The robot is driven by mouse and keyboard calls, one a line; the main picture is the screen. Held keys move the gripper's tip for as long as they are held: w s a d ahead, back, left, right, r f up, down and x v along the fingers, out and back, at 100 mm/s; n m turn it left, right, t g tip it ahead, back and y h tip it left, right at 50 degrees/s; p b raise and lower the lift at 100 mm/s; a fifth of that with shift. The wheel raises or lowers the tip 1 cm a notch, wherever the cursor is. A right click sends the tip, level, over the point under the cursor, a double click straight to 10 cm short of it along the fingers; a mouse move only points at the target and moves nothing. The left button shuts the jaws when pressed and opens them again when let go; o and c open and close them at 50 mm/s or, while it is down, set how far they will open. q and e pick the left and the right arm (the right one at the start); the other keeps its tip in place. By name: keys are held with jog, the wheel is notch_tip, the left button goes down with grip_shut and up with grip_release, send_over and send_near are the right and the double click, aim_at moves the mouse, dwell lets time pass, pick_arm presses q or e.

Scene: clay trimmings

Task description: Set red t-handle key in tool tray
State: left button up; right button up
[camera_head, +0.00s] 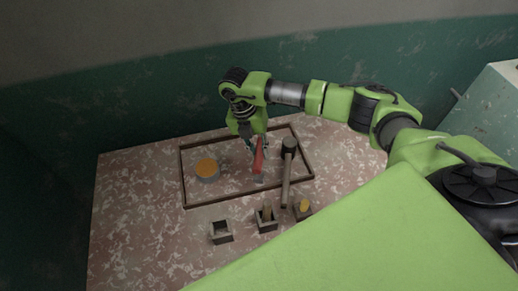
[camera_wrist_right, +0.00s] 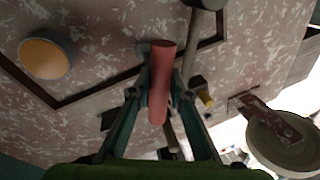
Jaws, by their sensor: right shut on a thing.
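The red t-handle key (camera_head: 259,158) is in my right gripper (camera_head: 258,144), which points down over the tool tray. In the right wrist view, the gripper's two fingers (camera_wrist_right: 161,88) are closed on the red bar (camera_wrist_right: 161,62) from both sides. A small grey part shows below the red in the head view; I cannot tell whether it touches the tray floor. The tool tray (camera_head: 182,178) is a flat rectangle with a thin dark rim on the mottled table. My left gripper is not in view.
An orange-topped round tin (camera_head: 207,170) sits in the tray's left part. A dark-headed mallet (camera_head: 287,170) lies at its right, its handle crossing the front rim. Small square holders (camera_head: 221,232) stand in front. A green wall (camera_head: 140,105) rises behind the table.

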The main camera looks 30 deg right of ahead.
jog(key=o, duration=1)
jog(key=shift+r, duration=0.15)
jog(key=shift+w+a+r, duration=0.1)
jog(key=shift+w+r, duration=0.1)
jog(key=shift+r, duration=0.2)
jog(key=b+v, duration=0.2)
jog(key=v, duration=0.9)
jog(key=shift+s+b, duration=0.15)
jog(key=shift+b, duration=0.2)
